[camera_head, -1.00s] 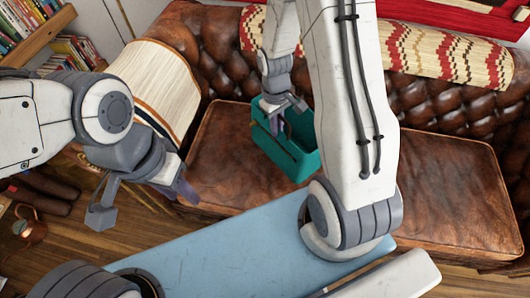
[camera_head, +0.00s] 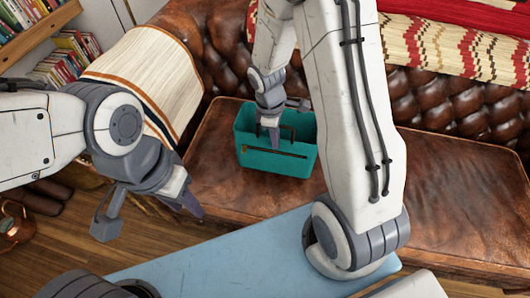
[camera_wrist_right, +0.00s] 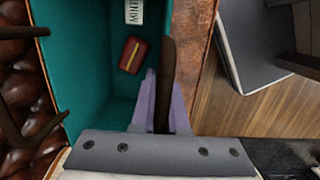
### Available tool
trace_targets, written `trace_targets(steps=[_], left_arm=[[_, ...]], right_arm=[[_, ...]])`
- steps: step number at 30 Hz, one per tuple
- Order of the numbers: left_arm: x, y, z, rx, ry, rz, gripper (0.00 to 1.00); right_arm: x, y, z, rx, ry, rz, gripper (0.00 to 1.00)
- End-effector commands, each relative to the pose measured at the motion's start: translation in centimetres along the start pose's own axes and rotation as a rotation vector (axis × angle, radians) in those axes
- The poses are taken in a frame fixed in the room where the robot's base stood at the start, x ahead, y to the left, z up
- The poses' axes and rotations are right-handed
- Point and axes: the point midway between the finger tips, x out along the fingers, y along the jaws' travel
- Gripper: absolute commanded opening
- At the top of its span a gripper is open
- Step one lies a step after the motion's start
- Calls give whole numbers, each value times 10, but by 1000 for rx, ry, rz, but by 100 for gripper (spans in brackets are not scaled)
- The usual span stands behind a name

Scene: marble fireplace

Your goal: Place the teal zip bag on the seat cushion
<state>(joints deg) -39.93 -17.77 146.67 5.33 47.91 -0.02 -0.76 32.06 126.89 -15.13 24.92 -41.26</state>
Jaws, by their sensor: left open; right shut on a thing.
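The teal zip bag (camera_head: 300,162) is an open-topped box shape with a dark zip line and dark handles. It is roughly upright over the brown leather seat cushion (camera_head: 215,150); I cannot tell whether its base touches the leather. My right gripper (camera_head: 273,137) is shut on a dark handle at the bag's near side. In the right wrist view, its purple fingers (camera_wrist_right: 163,103) pinch that dark strip beside the teal interior (camera_wrist_right: 85,75). My left gripper (camera_head: 149,212) is open and empty, in front of the sofa at the left.
A light blue surface (camera_head: 210,255) lies in front of the sofa. A striped blanket (camera_head: 150,80) drapes over the left armrest, and a patterned throw (camera_head: 455,50) covers the backrest. Inside the bag lies a small red item (camera_wrist_right: 133,55). The cushion's right part is clear.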

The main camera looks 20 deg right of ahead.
Motion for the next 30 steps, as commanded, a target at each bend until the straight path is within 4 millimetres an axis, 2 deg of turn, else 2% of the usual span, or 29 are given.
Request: trace_targets(steps=[1,3,7,11,18,29,30], left_arm=[[3,0,0,0,0,0,41],[4,0,0,0,0,0,41],[5,0,0,0,0,0,41],[8,-1,0,0,0,0,41],[18,-1,1,0,0,0,41],[18,-1,1,0,0,0,41],[19,-1,1,0,0,0,41]], right_arm=[[6,-3,-11,-5,0,1,0],[11,-6,-21,-3,0,1,0],[14,-8,-31,1,1,1,0],[22,-9,-34,2,-1,-1,0],[54,-10,-37,3,0,-2,0],[58,-10,-37,3,1,0,0],[58,-10,-37,3,0,-1,15]])
